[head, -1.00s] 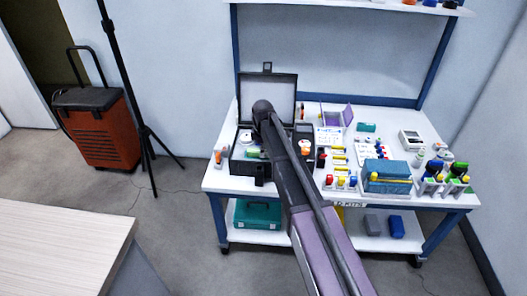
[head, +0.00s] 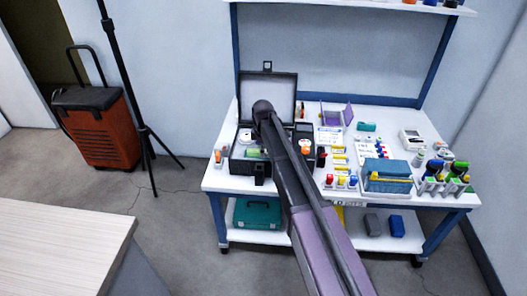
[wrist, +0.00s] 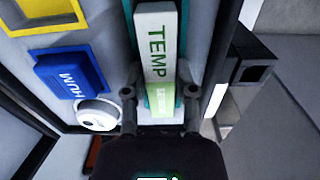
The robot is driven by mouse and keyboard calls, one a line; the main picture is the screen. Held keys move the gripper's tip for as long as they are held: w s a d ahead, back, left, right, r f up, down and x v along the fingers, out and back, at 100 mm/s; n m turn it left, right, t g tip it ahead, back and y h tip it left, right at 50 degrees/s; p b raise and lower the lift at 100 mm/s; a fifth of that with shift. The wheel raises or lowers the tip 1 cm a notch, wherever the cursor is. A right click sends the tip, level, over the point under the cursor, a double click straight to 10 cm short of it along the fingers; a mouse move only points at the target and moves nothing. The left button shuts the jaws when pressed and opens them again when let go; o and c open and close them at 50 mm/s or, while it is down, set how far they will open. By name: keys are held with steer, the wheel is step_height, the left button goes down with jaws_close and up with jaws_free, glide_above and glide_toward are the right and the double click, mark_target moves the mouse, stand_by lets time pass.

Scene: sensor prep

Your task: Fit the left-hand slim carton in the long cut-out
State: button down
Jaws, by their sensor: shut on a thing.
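In the wrist view a slim white carton (wrist: 155,38) with a green TEMP label sits between the two fingers of my gripper (wrist: 160,97), which is shut on it. The carton lies over a long teal-lined cut-out (wrist: 191,45) in the grey insert of the case. Teal shows along its right side; I cannot tell how deep the carton sits.
A blue HUM box (wrist: 70,78), a round white piece (wrist: 98,114) and a yellow-edged cut-out (wrist: 38,18) lie left of the carton. A black latch (wrist: 250,62) juts from the case wall. The lid (head: 268,95) is up. Bottles and a teal box (head: 386,175) stand right.

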stand_by(0.3)
steer(key=shift+c, duration=1.7)
jaws_free()
steer(key=shift+o, duration=1.2)
steer(key=shift+r+p, duration=3.45)
